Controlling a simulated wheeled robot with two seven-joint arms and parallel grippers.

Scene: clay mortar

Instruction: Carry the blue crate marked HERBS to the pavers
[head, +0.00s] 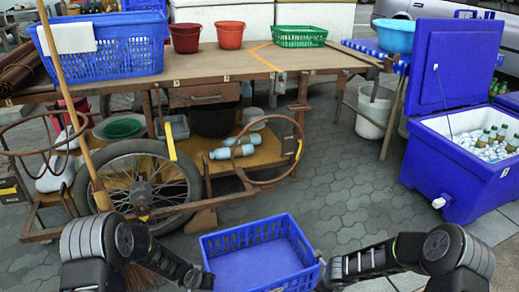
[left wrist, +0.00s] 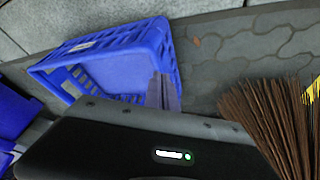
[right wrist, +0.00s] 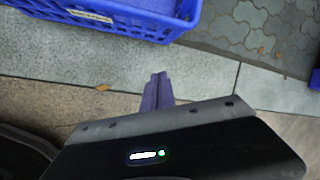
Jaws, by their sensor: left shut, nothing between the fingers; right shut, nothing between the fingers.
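An empty blue crate (head: 262,258) with slotted walls is at the bottom centre of the head view, between my two grippers. It also shows in the left wrist view (left wrist: 120,68) and the right wrist view (right wrist: 130,18). A small pale label is on its wall, too small to read. My left gripper (left wrist: 162,78) is shut and empty, its fingertips overlapping the crate's near side in view; contact cannot be told. My right gripper (right wrist: 158,78) is shut and empty, apart from the crate over pale slabs. Grey interlocking pavers (head: 350,205) cover the ground beyond.
A wooden cart (head: 200,70) with a spoked wheel (head: 140,185) stands beyond the crate, carrying another blue basket (head: 110,50), red buckets and a green basket (head: 299,37). An open blue cooler (head: 465,160) with bottles is at right. A broom (left wrist: 265,120) is near my left gripper.

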